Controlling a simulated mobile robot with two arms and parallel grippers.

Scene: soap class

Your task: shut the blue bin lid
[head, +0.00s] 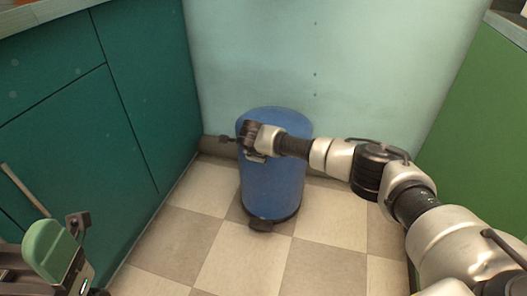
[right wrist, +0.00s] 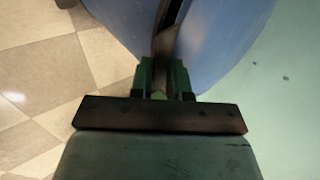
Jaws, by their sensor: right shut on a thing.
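The blue bin (head: 272,188) stands upright on the floor against the back wall. Its rounded blue lid (head: 280,113) is at the top, partly covered by my right gripper. My right gripper (head: 228,140) is at the upper left front of the bin. In the right wrist view its green fingers (right wrist: 161,75) are shut on a thin edge between two blue parts, which looks like the lid's edge. A dark narrow gap runs between these parts, so the lid looks nearly down. My left gripper (head: 78,240) is at the lower left, far from the bin; its jaws are unclear.
A dark pedal (head: 261,225) sticks out at the bin's foot. Teal cabinets (head: 100,110) stand at the left and a green cabinet (head: 480,140) at the right. The checkered floor (head: 225,250) in front of the bin is clear.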

